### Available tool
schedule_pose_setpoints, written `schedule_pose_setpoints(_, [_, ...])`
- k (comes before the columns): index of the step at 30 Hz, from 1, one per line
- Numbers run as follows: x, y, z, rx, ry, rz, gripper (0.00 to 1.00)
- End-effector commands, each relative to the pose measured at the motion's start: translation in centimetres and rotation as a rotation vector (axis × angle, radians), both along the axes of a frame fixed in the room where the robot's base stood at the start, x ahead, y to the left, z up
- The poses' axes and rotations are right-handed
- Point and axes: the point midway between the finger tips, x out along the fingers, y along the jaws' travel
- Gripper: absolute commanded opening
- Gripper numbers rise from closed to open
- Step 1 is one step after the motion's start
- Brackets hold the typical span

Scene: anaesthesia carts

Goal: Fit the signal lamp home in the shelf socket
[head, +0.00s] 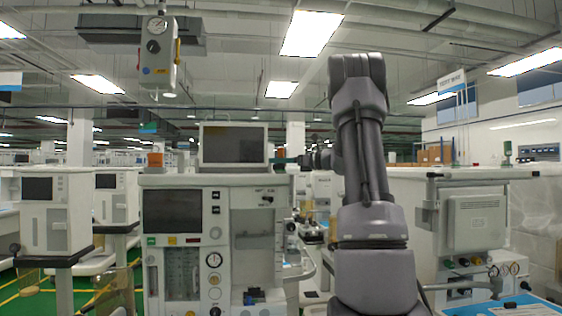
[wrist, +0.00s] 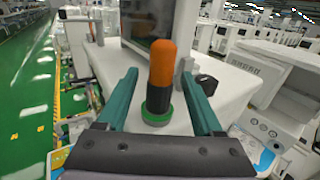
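The signal lamp (wrist: 161,68) has an orange cap on a black body and looks upright in the wrist view. A green ring (wrist: 157,115) surrounds its foot on the white cart-top shelf (wrist: 221,92). Whether the ring is the socket, and how deep the lamp sits in it, I cannot tell. My gripper (wrist: 159,76) is open, with its teal fingers on either side of the lamp and visible gaps between. In the head view a small orange piece (head: 281,153) right of the monitor may be this lamp; my gripper is hard to make out there.
A monitor (head: 233,145) stands on the cart top, close to the lamp. A black knob (wrist: 207,84) lies right of the lamp. An orange block (head: 156,160) sits at the cart's left end. Another cart (head: 470,222) stands at right.

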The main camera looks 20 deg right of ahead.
Motion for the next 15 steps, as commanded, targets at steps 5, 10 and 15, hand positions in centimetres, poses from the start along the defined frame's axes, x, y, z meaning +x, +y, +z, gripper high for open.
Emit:
schedule_pose_setpoints(5, [0.0, 0.0, 0.0, 0.000, -0.001, 0.000, 0.71])
schedule_pose_setpoints(10, [-0.2, -0.2, 0.1, 0.000, -0.001, -0.001, 0.71])
schedule_pose_setpoints(15, [-1.8, -1.7, 0.1, -0.002, -0.002, -0.005, 0.71])
